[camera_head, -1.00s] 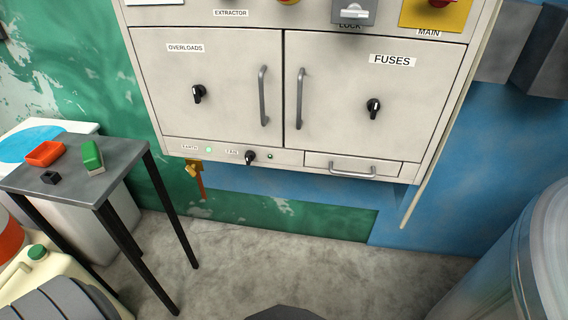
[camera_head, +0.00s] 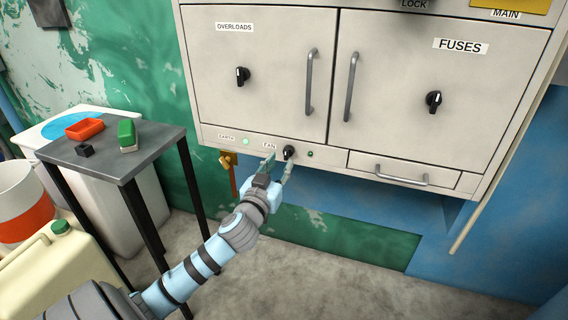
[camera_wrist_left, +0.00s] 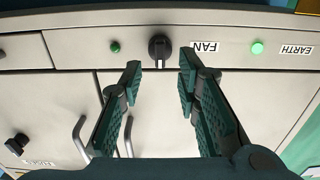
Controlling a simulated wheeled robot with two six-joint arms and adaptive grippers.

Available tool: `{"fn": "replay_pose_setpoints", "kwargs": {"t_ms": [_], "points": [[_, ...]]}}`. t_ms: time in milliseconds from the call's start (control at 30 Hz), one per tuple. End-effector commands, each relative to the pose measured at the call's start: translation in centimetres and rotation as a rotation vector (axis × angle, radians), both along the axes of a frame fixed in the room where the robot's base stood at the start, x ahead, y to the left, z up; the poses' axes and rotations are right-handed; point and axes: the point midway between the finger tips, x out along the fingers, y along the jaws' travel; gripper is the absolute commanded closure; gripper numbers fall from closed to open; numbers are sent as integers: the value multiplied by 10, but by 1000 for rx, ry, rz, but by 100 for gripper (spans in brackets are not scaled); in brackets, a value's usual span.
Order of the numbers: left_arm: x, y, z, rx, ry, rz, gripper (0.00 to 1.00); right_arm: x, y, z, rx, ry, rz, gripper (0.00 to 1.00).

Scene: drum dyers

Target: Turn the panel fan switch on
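The fan switch (camera_head: 289,152) is a small black rotary knob on the lower strip of the grey panel, right of the FAN label (camera_head: 269,145). A dark green lamp (camera_head: 310,154) sits just right of it in the head view. In the left wrist view the knob (camera_wrist_left: 160,49) shows upside down, between and just beyond the open fingertips. My left gripper (camera_head: 277,165) is open and empty, its fingers pointing up at the knob. It also shows in the left wrist view (camera_wrist_left: 160,72). Contact with the knob cannot be told. My right gripper is not in view.
The EARTH lamp (camera_head: 246,141) glows green. Cabinet doors with vertical handles (camera_head: 310,82) are above, and a drawer (camera_head: 405,174) is at right. A metal table (camera_head: 150,142) with a red tray (camera_head: 85,129) and green block (camera_head: 127,135) stands left. Floor below is clear.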

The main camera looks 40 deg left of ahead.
Motion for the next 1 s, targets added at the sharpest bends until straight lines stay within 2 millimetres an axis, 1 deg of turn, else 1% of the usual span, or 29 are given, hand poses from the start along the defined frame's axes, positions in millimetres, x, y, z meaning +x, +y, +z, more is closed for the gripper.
{"fn": "replay_pose_setpoints", "kwargs": {"t_ms": [33, 100, 200, 300, 500, 567, 700, 1000], "points": [[11, 4, -1, -2, -4, 2, 70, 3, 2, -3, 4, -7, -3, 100], [22, 8, -1, -1, -1, 1, 70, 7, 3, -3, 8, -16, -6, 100], [33, 12, -1, 0, 0, 0, 70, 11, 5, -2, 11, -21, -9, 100], [37, 13, 0, -1, 1, -1, 70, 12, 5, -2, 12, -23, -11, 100], [37, 13, 0, 0, 1, -1, 70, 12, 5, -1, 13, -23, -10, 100], [37, 13, 0, 0, 1, -1, 78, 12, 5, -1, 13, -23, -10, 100], [37, 13, 0, 0, 1, -1, 100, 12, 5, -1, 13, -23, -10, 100], [37, 13, 0, 8, 5, -1, 100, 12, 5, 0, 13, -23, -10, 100]]}}
